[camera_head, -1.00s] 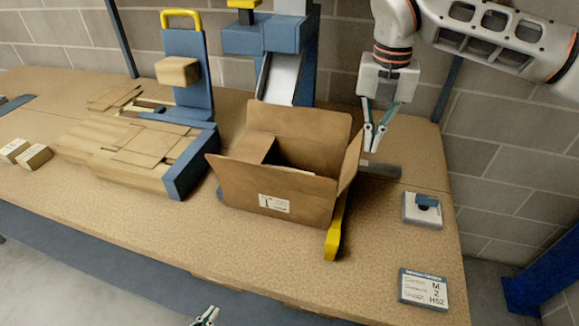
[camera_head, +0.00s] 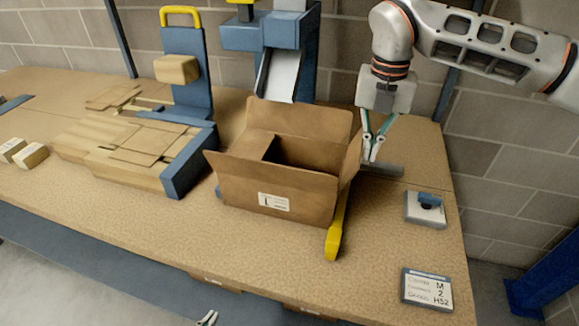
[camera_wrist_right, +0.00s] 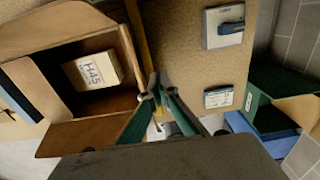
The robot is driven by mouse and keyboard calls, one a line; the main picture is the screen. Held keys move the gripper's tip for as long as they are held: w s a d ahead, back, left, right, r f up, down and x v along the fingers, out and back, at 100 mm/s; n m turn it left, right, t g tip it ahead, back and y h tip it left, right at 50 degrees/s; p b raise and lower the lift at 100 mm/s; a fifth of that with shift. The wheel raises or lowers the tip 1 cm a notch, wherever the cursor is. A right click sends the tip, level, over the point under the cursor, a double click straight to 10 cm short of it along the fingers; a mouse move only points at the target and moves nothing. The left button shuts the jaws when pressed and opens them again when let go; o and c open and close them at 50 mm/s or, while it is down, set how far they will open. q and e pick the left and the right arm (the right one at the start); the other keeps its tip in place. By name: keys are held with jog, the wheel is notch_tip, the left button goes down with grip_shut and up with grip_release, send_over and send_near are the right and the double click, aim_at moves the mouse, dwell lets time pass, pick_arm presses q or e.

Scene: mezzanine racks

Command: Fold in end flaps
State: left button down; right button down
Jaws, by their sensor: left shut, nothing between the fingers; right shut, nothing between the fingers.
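An open brown carton (camera_head: 275,190) stands on the bench with a white label on its front. Its back flap (camera_head: 300,120) stands up and its front flap (camera_head: 275,178) leans outward. The right end flap (camera_head: 350,163) stands up, tilted outward. A panel at the left end (camera_head: 254,147) slopes inward. In the right wrist view a small box marked H45 (camera_wrist_right: 92,71) lies inside the carton. My right gripper (camera_head: 373,157) is shut and empty, just right of the right end flap. My left gripper (camera_head: 208,318) is shut at the bottom edge, mostly out of frame.
A yellow bar (camera_head: 335,235) sticks out at the carton's front right. A blue-edged stand with flat cardboard (camera_head: 125,150) is on the left. A small blue-topped device (camera_head: 426,207) and a sign (camera_head: 426,289) lie at right. The bench front is clear.

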dwell(0.3)
jog(key=w+a+p, duration=0.1)
jog(key=w+a, duration=0.1)
jog(key=a, duration=0.6)
jog(key=shift+w, duration=0.15)
dwell(0.8)
notch_tip(320, 180, up, 7)
jog(key=p, duration=0.2)
jog(key=shift+p, duration=0.35)
dwell(0.3)
jog(key=shift+d, duration=0.1)
